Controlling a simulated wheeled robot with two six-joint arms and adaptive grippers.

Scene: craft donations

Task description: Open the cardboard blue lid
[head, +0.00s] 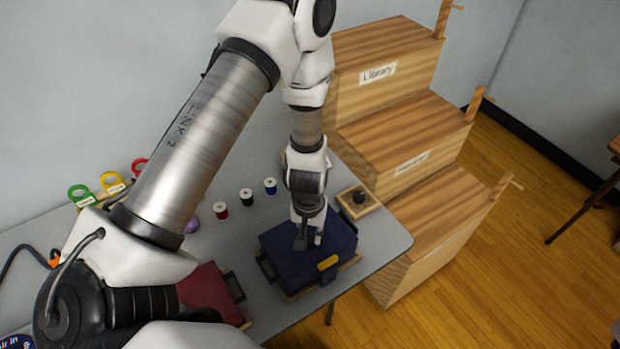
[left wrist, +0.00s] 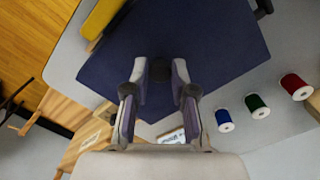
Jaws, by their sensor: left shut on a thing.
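The dark blue lid (head: 283,262) covers a box at the table's right end; it also fills much of the left wrist view (left wrist: 215,45). A yellow tab (head: 327,263) sits at its front edge, and it shows at the upper left of the left wrist view (left wrist: 103,18). A dark round knob (left wrist: 160,70) stands on the lid between my fingertips. My left gripper (head: 308,240) points down over the lid; in the left wrist view (left wrist: 158,92) its fingers flank the knob and are shut on it. My right gripper is not in view.
Red, green and blue spools (head: 246,197) stand behind the box. A small wooden tray (head: 358,202) with a black piece is at the back right. A dark red lid (head: 207,288) lies to the left. Wooden stepped crates (head: 400,140) stand beyond the table's right edge.

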